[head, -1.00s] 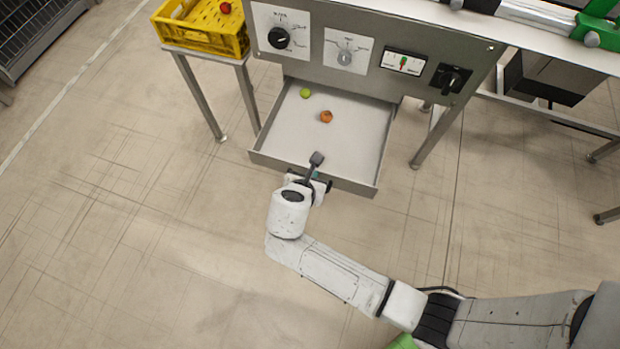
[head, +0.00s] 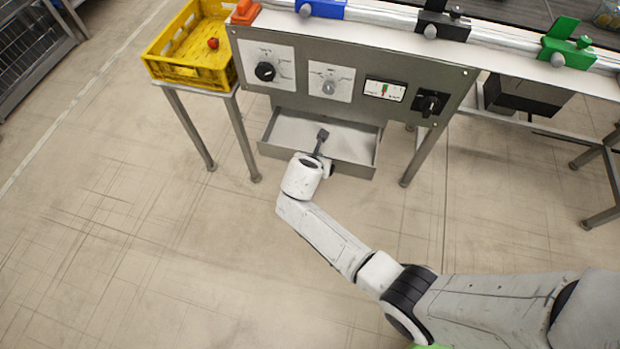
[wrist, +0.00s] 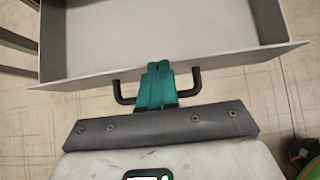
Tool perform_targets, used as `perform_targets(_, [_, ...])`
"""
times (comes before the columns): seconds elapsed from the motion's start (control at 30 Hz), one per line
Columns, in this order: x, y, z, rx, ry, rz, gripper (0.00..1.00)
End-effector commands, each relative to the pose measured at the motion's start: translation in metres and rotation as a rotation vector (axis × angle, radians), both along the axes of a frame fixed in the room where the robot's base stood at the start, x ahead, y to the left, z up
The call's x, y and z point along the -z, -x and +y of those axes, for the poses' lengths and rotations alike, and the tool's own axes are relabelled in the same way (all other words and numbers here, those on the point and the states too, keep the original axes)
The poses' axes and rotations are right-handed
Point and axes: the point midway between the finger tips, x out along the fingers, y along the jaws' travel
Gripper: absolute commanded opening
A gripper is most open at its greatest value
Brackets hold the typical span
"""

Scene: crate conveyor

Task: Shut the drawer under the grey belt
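The grey metal drawer (head: 352,147) under the control panel is partly open in the head view. Its front edge (wrist: 225,62) and inner floor also show in the wrist view. A black U-shaped handle (wrist: 195,88) is on the drawer front. My gripper (wrist: 158,68) has its teal fingers together at the middle of the handle, tips at the drawer's front edge. The fingers hide the middle of the handle bar, and I cannot see any grip around it. In the head view my gripper (head: 325,162) is at the drawer front, partly hidden by my wrist.
The grey control panel (head: 350,107) with knobs and a meter is above the drawer. A yellow crate (head: 190,75) with a red fruit (head: 213,43) stands on a side stand at left. Metal legs flank the drawer. The floor in front is clear.

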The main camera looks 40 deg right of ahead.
Motion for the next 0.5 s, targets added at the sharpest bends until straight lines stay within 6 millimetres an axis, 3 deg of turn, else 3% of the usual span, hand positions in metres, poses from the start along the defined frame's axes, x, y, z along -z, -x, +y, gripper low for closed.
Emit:
perform_targets(0.2, [0.002, -0.032, -0.046, 0.006, -0.001, -0.001, 0.0])
perform_targets(0.5, [0.002, -0.059, -0.083, 0.003, -0.001, 0.001, 0.0])
